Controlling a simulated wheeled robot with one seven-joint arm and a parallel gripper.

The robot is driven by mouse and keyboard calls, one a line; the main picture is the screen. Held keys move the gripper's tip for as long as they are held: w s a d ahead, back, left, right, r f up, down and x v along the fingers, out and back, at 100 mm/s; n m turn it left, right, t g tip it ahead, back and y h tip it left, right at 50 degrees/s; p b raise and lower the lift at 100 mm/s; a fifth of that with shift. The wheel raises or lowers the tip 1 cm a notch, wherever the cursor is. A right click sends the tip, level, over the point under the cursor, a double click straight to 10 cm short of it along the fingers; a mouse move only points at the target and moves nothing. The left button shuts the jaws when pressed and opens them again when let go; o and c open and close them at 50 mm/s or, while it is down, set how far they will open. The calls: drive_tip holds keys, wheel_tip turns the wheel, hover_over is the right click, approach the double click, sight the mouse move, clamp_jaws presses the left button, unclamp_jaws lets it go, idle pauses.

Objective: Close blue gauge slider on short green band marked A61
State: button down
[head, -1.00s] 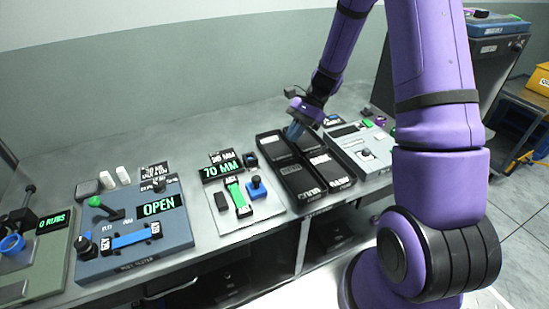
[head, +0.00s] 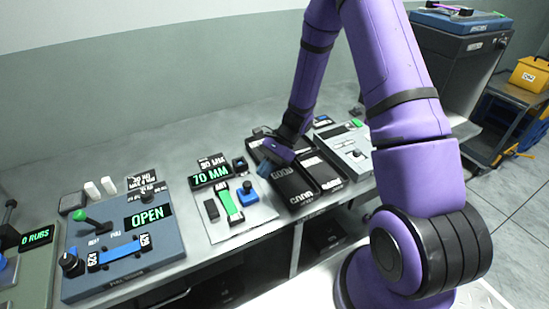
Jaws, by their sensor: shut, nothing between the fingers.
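The light grey gauge plate (head: 262,214) lies on the bench, with a green "70 MM" display (head: 211,176) at its back. A short green band (head: 230,203) lies on the plate with dark ends; its mark is too small to read surely. The blue gauge slider (head: 248,193) stands right of the band, apart from it. A black block (head: 211,210) is left of the band. My gripper (head: 265,167) is shut and empty, pointing down-left above the left edge of the black trays. It is behind and right of the blue slider, apart from it.
Black trays (head: 296,197) with white lettering stand right of the gauge. A blue station (head: 150,262) showing "OPEN", with a blue band (head: 118,251) and a green-knobbed lever (head: 80,216), is left. A grey panel (head: 352,143) stands right. Bare bench lies behind the gauge.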

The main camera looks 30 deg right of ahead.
sight(247, 190)
drive_tip(key=shift+s+a, duration=0.2)
drive_tip(key=shift+a, duration=0.5)
drive_tip(key=shift+s+a, duration=0.2)
drive_tip(key=shift+a, duration=0.45)
